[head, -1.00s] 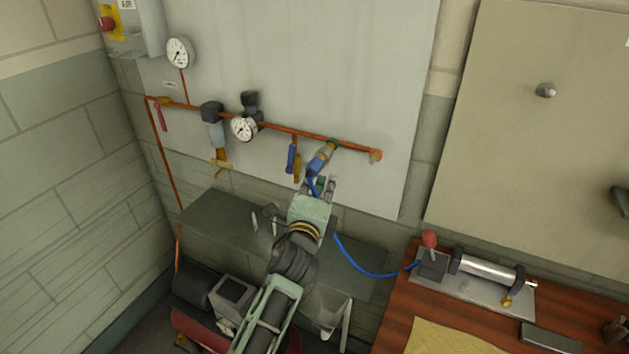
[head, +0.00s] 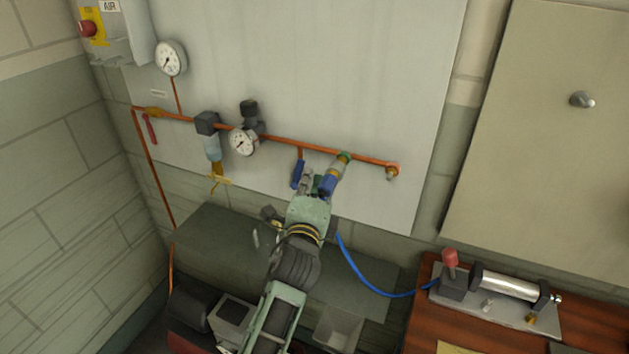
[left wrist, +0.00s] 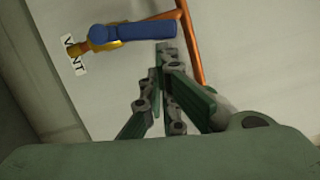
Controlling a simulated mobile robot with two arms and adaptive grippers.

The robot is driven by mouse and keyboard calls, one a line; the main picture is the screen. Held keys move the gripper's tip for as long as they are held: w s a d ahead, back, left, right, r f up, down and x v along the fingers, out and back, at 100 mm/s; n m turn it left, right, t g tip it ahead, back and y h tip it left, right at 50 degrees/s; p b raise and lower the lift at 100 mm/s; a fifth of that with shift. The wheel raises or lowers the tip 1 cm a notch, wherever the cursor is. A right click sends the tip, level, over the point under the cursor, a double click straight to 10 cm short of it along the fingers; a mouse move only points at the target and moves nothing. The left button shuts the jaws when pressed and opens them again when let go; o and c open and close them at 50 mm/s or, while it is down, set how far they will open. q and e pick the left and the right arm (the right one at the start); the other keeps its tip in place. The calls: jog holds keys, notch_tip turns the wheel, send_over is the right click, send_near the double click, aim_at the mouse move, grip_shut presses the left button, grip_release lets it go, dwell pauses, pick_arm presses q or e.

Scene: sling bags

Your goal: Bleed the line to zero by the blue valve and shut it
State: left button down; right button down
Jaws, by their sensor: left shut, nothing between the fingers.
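The blue valve handle (head: 298,174) hangs below the copper pipe, on a short branch. In the left wrist view the blue handle (left wrist: 147,30) lies roughly along a brass valve body (left wrist: 98,38) beside a VENT label (left wrist: 74,55). My left gripper (head: 311,183) is shut and empty, just right of the handle in the head view. Its fingertips (left wrist: 162,58) show close below the handle's free end; I cannot tell whether they touch. The line gauge (head: 243,141) and upper gauge (head: 171,58) are too small to read surely. My right gripper is not in view.
A coupling with a blue end (head: 328,186) hangs close right of my left gripper. A blue hose (head: 365,283) runs to a cylinder unit (head: 508,284) on the wooden bench (head: 415,325). A red-handled valve (head: 151,130) is at far left. A grey ledge (head: 215,245) lies below.

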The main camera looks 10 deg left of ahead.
pick_arm(q)
jog(key=a+r+n+p, duration=0.1)
jog(key=p, duration=0.1)
jog(key=shift+w+a+r+p, duration=0.15)
jog(key=shift+a+r+p, duration=0.05)
jog(key=shift+p, duration=0.2)
dwell(0.3)
